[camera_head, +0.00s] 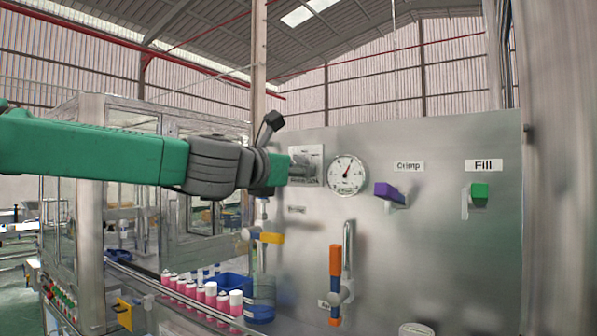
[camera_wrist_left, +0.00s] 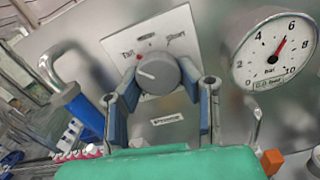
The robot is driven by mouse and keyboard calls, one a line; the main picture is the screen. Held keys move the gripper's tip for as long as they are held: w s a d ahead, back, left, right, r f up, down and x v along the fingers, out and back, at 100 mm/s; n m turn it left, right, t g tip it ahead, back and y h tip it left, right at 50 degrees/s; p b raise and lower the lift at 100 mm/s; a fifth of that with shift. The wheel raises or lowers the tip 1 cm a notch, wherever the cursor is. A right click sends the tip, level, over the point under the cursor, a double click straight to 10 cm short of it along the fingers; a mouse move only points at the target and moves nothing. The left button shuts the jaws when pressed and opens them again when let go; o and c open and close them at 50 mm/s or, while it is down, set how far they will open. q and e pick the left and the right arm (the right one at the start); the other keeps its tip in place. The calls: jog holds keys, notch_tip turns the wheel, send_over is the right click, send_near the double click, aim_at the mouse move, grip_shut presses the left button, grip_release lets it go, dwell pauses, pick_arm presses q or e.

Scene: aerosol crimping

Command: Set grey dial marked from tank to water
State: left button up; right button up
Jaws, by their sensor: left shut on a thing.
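The grey dial (camera_wrist_left: 158,74) is a round knob on a white plate (camera_wrist_left: 172,32) fixed to the metal panel. The plate has words at its upper left and upper right, too blurred to read surely, and a red dot near the left one. A white line on the dial points left. My left gripper (camera_wrist_left: 158,90) has a finger on each side of the dial and is shut on it. In the head view my left gripper (camera_head: 299,167) covers most of the dial in front of its plate (camera_head: 313,152). My right gripper is not in view.
A round pressure gauge (camera_head: 347,174) sits right of the dial. A purple handle (camera_head: 389,191) under "Crimp" and a green handle (camera_head: 479,190) under "Fill" stick out further right. An orange and blue valve (camera_head: 336,260) is below. Pink cans (camera_head: 210,293) stand at lower left.

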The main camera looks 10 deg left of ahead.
pick_arm(q)
jog(key=shift+a+r+m, duration=0.15)
jog(key=shift+r+m, duration=0.05)
jog(key=shift+m, duration=1.5)
jog(key=m, duration=0.4)
jog(key=shift+m, duration=0.4)
jog(key=o, duration=1.2)
jog(key=shift+s, duration=0.1)
